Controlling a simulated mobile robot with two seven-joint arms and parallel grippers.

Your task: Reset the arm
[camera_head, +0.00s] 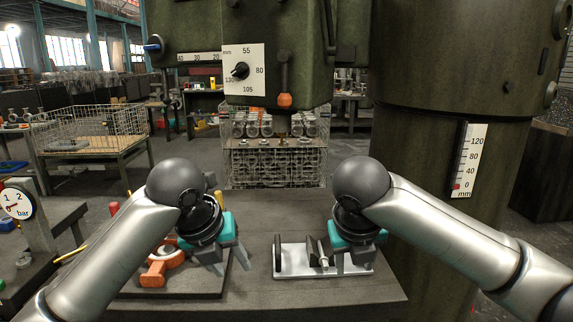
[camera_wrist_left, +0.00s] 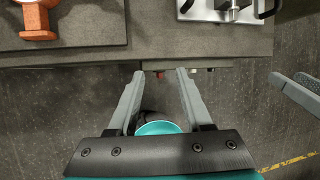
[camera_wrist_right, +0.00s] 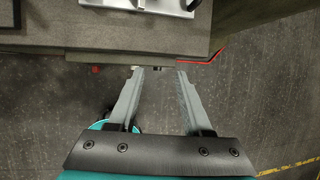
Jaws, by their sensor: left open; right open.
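My left gripper (camera_head: 232,266) is open and empty in the head view, above the front of the grey table beside an orange valve casting (camera_head: 160,266). In the left wrist view, its two fingers (camera_wrist_left: 161,72) are apart with nothing between them, near the table's edge. My right gripper (camera_head: 354,266) is open in the head view, in front of the right part of a white metal fixture (camera_head: 295,272). In the right wrist view, its fingers (camera_wrist_right: 157,70) are apart and empty near the table edge. The casting is partly hidden by my left arm.
The grey table (camera_head: 257,293) holds the casting on a dark plate (camera_head: 200,285). A dark green machine with a dial (camera_head: 240,70) stands behind it, with a wire crate (camera_head: 278,178) of metal parts below. A large green column (camera_head: 440,130) is at right. A pressure gauge (camera_head: 15,201) is at left.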

